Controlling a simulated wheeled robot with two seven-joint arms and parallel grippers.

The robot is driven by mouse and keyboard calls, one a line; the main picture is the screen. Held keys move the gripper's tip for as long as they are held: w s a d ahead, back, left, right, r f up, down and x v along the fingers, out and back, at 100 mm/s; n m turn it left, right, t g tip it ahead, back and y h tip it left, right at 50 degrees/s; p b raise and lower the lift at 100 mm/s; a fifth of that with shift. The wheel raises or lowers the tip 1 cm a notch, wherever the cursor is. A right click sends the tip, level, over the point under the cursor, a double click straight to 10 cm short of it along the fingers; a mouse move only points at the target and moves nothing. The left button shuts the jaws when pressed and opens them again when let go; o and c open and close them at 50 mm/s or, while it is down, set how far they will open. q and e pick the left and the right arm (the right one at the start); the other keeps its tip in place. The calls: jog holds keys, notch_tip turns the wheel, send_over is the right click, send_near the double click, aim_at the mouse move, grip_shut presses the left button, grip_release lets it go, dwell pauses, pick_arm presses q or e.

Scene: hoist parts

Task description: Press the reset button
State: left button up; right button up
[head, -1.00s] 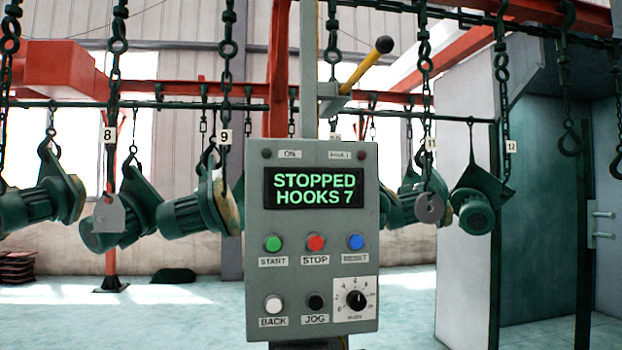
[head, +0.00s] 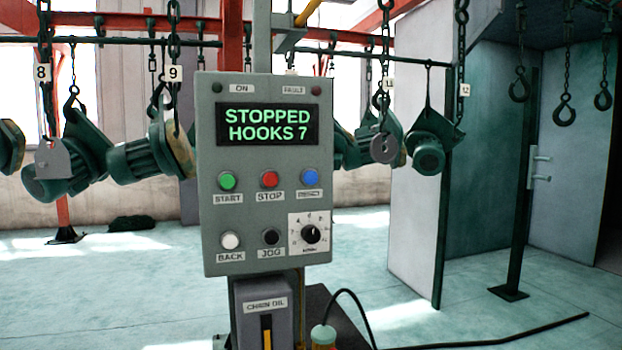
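The blue reset button (head: 310,178) sits at the right end of the upper button row on a grey control panel (head: 212,150) in the head view. A small label is below it. The red stop button (head: 269,180) and green start button (head: 227,181) are to its left. The display (head: 267,124) reads "STOPPED HOOKS 7". Neither of my grippers shows in the head view.
Below the panel are a chain oil box (head: 262,312), a bottle (head: 323,337) and a black cable (head: 500,336) on the floor. Green hoists (head: 75,155) hang on chains behind.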

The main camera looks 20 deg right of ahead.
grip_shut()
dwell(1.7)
